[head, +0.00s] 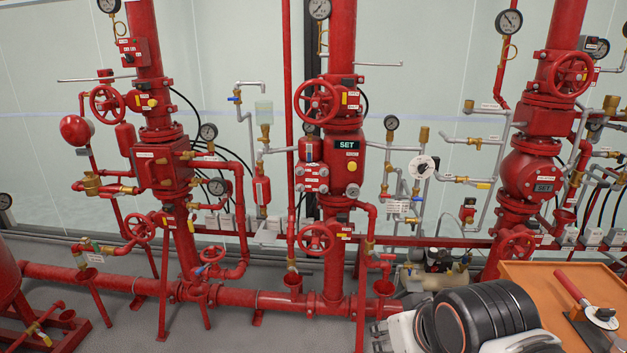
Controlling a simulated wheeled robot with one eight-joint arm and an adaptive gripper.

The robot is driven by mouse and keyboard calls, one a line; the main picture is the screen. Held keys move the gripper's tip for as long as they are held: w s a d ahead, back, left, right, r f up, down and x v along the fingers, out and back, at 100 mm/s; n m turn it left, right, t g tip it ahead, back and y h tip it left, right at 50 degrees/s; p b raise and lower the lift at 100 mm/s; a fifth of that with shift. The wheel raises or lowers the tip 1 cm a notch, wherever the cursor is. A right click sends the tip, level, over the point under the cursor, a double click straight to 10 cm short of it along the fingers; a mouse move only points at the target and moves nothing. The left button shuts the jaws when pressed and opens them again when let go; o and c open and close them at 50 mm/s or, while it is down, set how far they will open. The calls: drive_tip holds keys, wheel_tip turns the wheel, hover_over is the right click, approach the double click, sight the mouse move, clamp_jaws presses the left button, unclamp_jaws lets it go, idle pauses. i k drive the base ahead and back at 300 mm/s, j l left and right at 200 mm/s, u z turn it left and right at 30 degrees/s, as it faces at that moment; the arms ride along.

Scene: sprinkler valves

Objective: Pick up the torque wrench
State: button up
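A tool with a red handle and a silver round head (601,316) lies on the tan tabletop (528,275) at the lower right in the head view. It looks like the torque wrench. Its red handle points up and left, and its round head is toward the right edge of the view. A dark flat piece lies under or beside it; I cannot tell which. A black and white part of my own arm shows at the bottom, left of the tool and in front of the table. My gripper's fingers are not in view.
Red sprinkler pipes with valve wheels (318,101) and gauges (509,22) stand in a row behind the table. A low red pipe (258,300) runs along the grey floor (120,320). Small equipment (436,279) sits left of the table.

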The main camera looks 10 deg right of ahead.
sight(618, 345)
drive_tip(key=i+z, duration=0.1)
drive_tip(key=z, duration=2.5)
drive_tip(key=i+j+z, duration=0.15)
drive_tip(key=j+z, duration=0.15)
drive_tip(key=j, duration=0.25)
drive_tip(key=i+j+z, duration=0.15)
drive_tip(key=j+z, duration=0.15)
drive_tip(key=j, duration=0.25)
drive_tip(key=j+z, duration=0.25)
drive_tip(key=j, duration=1.4)
drive_tip(key=i+l+z, duration=0.15)
drive_tip(key=i+z, duration=0.15)
drive_tip(key=z, duration=0.2)
